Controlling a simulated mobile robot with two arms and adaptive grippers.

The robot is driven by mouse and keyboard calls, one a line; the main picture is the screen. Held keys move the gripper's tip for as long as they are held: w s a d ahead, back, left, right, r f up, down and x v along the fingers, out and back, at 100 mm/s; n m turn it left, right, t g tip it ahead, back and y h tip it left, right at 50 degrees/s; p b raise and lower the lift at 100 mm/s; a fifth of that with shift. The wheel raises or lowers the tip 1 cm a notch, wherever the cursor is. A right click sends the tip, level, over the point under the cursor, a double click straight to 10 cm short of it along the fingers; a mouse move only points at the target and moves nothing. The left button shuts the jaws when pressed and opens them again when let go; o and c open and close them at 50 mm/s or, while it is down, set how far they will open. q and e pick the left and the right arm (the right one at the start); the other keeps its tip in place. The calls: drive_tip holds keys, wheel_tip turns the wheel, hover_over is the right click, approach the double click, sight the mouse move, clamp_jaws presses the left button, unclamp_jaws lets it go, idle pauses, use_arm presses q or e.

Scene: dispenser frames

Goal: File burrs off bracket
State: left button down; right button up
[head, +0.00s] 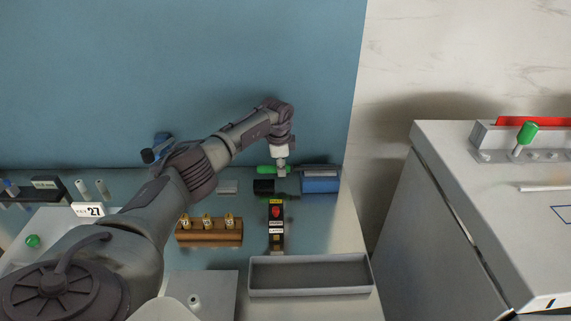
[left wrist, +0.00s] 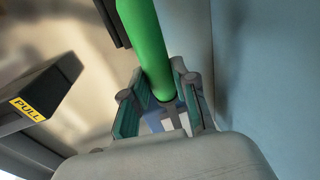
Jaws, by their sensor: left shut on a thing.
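My left gripper (head: 281,170) is at the back of the bench near the blue wall. It is shut on a green handle (head: 264,169), likely the file's, which also shows between the fingers (left wrist: 160,103) in the left wrist view (left wrist: 147,40). The far end of the tool is not clear. Just right of the gripper is a blue block (head: 320,186) with grey metal parts (head: 318,172) on top. I cannot tell whether the bracket is among them, or whether the tool touches it. My right gripper is not in view.
A black dispenser (head: 277,235) with a red knob and yellow label stands in front of the gripper. A brown rack (head: 209,240) holds yellow-tagged pieces. A grey tray (head: 310,291) lies at the front. A white cabinet (head: 405,215) stands right, across a gap.

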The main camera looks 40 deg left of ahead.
use_arm(q)
drive_tip(key=shift+s+a+p, duration=0.7)
drive_tip(key=shift+s+a, duration=0.05)
drive_tip(key=shift+a, duration=0.25)
drive_tip(key=shift+w+d+b, duration=0.5)
drive_tip(key=shift+w+d, duration=0.3)
drive_tip(key=shift+d, duration=0.3)
drive_tip(key=shift+d, duration=0.1)
drive_tip(key=shift+w+d+r+b, duration=0.1)
drive_tip(key=shift+w+d+b, duration=0.4)
drive_tip(key=shift+w+d, duration=0.35)
drive_tip(key=shift+s+r, duration=0.1)
wheel_tip(320, 180, up, 8)
drive_tip(key=p, duration=0.7)
